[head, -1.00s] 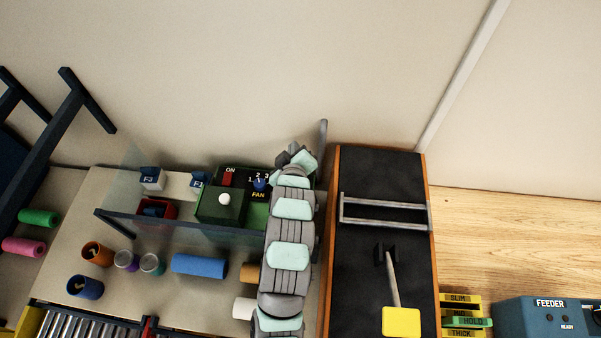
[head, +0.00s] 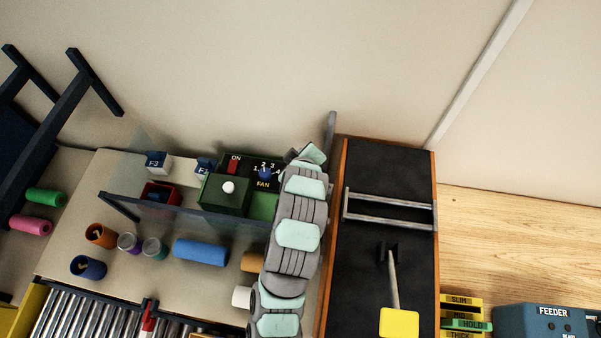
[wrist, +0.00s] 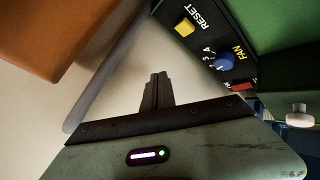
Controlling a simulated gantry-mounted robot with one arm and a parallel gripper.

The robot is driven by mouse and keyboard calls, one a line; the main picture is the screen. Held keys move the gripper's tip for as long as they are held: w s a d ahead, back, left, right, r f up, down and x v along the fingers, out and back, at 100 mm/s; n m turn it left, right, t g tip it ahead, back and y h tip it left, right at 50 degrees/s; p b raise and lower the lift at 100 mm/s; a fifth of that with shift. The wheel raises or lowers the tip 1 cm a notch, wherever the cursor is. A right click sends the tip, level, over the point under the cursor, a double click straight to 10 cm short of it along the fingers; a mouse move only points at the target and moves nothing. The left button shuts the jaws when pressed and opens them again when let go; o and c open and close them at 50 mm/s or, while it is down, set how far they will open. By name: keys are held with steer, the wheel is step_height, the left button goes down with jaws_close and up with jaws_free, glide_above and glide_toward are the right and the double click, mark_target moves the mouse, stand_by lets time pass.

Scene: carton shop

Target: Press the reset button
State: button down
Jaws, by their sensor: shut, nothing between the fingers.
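The reset button is a small yellow square (wrist: 184,27) beside the word RESET on a black control panel (wrist: 212,45), in the upper middle of the wrist view. My gripper (wrist: 158,76) is shut and empty in the wrist view, its fingertips below and to the left of the yellow button, apart from it in the picture. In the head view the panel (head: 237,178) shows its red ON switch and blue FAN knob (head: 264,174). There my arm hides the panel's right end, so the reset button and my fingertips are not visible.
A green box with a white knob (head: 229,187) stands in front of the panel. A wood-edged black board with a metal rail (head: 390,208) lies right of my arm. Several coloured rolls (head: 201,252) lie in front.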

step_height(320, 180, down, 8)
steer(key=b, duration=0.3)
steer(key=shift+r, duration=0.15)
stand_by(1.8)
steer(key=shift+f+b, duration=0.3)
steer(key=shift+f, duration=0.1)
steer(key=shift+f+b, duration=0.35)
steer(key=shift+f, duration=0.15)
stand_by(0.6)
steer(key=shift+r, duration=0.9)
steer(key=shift+r+p, duration=0.85)
steer(key=shift+r, duration=1.75)
